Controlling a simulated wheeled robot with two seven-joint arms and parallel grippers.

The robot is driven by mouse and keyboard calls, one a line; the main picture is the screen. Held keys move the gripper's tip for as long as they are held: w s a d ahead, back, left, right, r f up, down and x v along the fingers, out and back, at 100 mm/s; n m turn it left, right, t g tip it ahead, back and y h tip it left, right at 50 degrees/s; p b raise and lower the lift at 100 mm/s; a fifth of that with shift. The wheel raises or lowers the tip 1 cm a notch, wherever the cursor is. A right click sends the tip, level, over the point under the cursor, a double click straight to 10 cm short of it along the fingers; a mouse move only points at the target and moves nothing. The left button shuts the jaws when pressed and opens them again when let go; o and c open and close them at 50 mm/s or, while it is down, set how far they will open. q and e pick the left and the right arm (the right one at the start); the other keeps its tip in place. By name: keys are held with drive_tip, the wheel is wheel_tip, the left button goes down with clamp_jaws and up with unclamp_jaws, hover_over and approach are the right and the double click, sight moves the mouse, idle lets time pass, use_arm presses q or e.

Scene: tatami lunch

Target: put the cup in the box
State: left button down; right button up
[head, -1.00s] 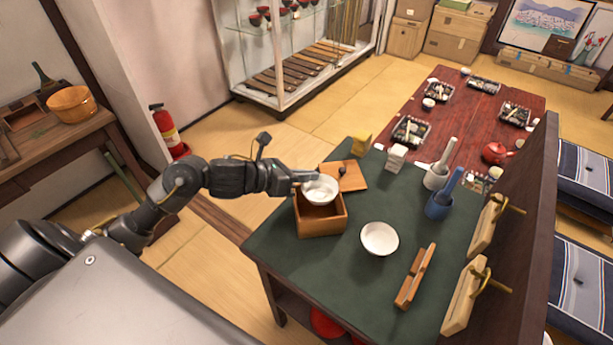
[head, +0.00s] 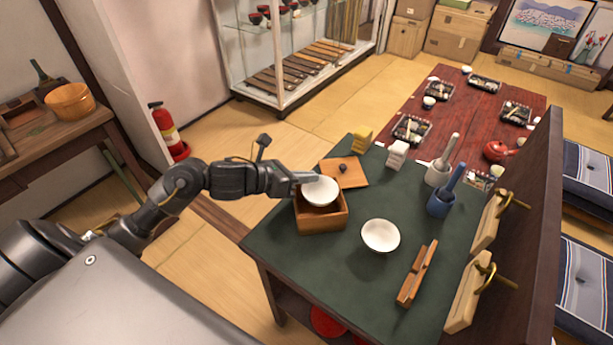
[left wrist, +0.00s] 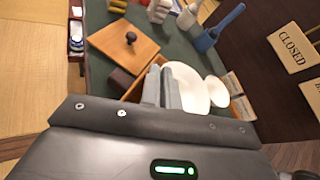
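A white cup (head: 321,190), shaped like a small bowl, is at the fingertips of my left gripper (head: 306,180). It is over the open wooden box (head: 322,222) and looks tilted; I cannot tell whether it touches the box rim. In the left wrist view the two grey fingers (left wrist: 162,88) are close together at the edge of the cup (left wrist: 190,86). Part of the box (left wrist: 132,92) shows behind the fingers; its inside is mostly hidden. My right gripper is not in view.
The box's lid (head: 350,175) with a dark knob lies behind the box. A second white bowl (head: 380,236) stands to the right on the green table top (head: 300,262). A wooden rack (head: 417,273), a blue mortar (head: 440,203) and a white mortar (head: 437,175) stand further right.

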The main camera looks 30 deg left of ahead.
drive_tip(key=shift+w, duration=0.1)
use_arm(q)
drive_tip(key=c, duration=1.6)
unclamp_jaws()
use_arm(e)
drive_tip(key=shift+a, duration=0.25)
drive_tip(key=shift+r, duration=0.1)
